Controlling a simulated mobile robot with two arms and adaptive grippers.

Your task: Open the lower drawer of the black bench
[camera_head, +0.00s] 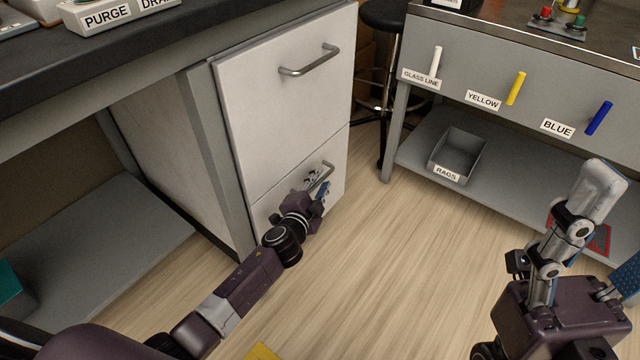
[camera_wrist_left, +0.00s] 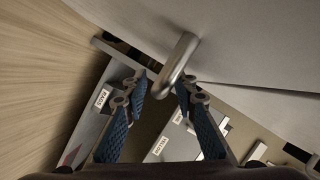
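The lower drawer (camera_head: 338,152) of the black-topped bench has a white front, looks closed and sits under the upper drawer (camera_head: 270,120). Its metal bar handle (camera_head: 324,177) is partly hidden by my left gripper (camera_head: 317,188) in the head view. In the left wrist view the handle (camera_wrist_left: 180,65) reaches in near the tips of my open left gripper (camera_wrist_left: 163,90), closest to the right finger. The fingers are apart and not closed on it; I cannot tell whether they touch it. My right gripper (camera_head: 614,232) is open and empty at the right, away from the bench.
A grey bench at the right has GLASS LINE, YELLOW (camera_head: 515,88) and BLUE (camera_head: 598,118) levers, and a RAGS bin (camera_head: 458,155) on its lower shelf. A black stool (camera_head: 384,14) stands behind. The wooden floor (camera_head: 400,260) before the drawers is mostly clear.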

